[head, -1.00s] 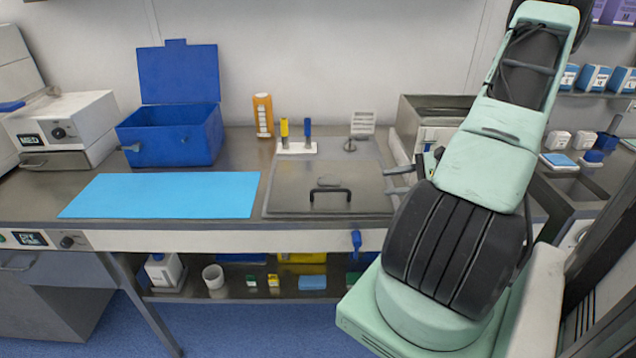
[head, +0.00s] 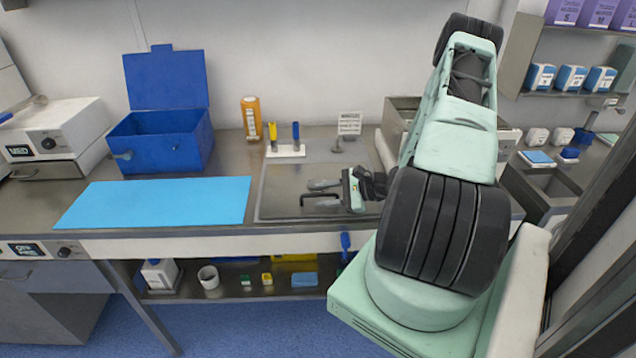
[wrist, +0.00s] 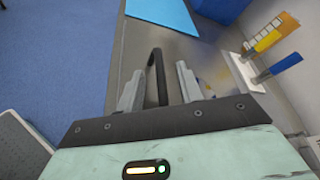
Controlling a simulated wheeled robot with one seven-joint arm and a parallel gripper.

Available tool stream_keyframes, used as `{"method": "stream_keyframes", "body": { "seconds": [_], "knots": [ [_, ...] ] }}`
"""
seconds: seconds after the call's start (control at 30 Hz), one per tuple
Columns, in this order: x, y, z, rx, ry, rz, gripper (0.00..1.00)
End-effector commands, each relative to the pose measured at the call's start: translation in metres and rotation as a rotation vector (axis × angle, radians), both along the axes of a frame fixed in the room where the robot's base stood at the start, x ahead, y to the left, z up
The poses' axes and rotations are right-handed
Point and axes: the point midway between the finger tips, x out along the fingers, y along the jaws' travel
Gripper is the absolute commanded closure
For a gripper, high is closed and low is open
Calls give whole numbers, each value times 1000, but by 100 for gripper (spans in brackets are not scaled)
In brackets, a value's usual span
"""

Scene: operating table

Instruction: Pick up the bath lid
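The bath lid (head: 282,178) is a flat grey metal plate set in the bench top, with a black bar handle (head: 308,200) near its front edge. My gripper (head: 322,193) is over the lid at the handle, reaching in from the right. In the wrist view, my gripper (wrist: 158,90) is open, with one pale finger on each side of the black handle (wrist: 153,68). A gap shows between the handle and the fingers. The gripper hides part of the lid and the right part of the handle in the head view.
A blue mat (head: 155,203) lies left of the lid, with an open blue box (head: 160,138) behind it. A white holder (head: 286,151) with yellow and blue tools stands behind the lid. A small white sign (head: 349,123) stands at the back right.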

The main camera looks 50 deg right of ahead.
Motion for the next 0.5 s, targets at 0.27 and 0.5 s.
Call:
{"method": "stream_keyframes", "body": {
  "seconds": [0.27, 0.5],
  "knots": [
    [17, 8, -6, 0, 0, -1, 64],
    [17, 8, -7, -1, 0, -1, 89]
  ]
}}
